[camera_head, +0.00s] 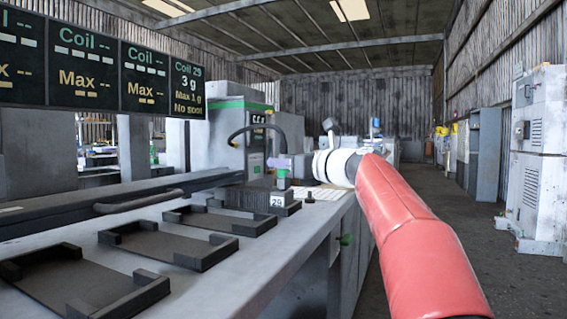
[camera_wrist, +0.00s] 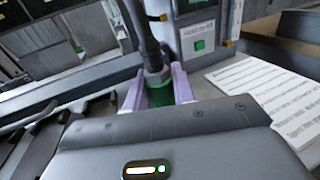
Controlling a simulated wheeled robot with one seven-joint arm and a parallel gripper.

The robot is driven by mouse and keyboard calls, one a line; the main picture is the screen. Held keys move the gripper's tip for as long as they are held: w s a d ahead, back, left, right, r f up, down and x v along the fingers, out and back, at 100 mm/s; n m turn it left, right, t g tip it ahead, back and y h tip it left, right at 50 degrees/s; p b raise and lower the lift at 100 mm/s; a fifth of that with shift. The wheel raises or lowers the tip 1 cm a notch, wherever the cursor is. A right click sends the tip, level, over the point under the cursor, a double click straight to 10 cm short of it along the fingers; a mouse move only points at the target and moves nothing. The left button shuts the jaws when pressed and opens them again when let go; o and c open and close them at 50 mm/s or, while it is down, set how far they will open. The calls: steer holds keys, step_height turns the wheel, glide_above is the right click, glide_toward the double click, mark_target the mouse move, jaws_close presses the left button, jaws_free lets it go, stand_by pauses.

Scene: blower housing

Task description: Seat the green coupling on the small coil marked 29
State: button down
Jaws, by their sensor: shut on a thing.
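The green coupling (camera_head: 282,182) is on the end of a black hose. My gripper (camera_head: 280,170), with pale purple fingers, is shut on it. In the wrist view the coupling (camera_wrist: 161,95) sits between the fingers (camera_wrist: 158,92), with the hose rising from it. The small dark coil (camera_head: 250,199) bears a white label reading 29 and stands on the bench. The coupling is directly above or at the coil's top at its right part. Whether they touch cannot be told. The coupling's lower end is hidden in the wrist view.
Several empty dark trays (camera_head: 165,246) lie on the bench (camera_head: 225,285). A grey cabinet (camera_head: 222,125) stands behind. A printed sheet (camera_wrist: 265,95) lies right of my gripper.

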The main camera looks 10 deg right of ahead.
steer(key=shift+f, duration=0.2)
steer(key=c, duration=1.1)
jaws_free()
steer(key=shift+s, duration=0.1)
steer(key=v, duration=0.7)
steer(key=shift+s+d+b, duration=0.25)
steer(key=shift+b, duration=0.05)
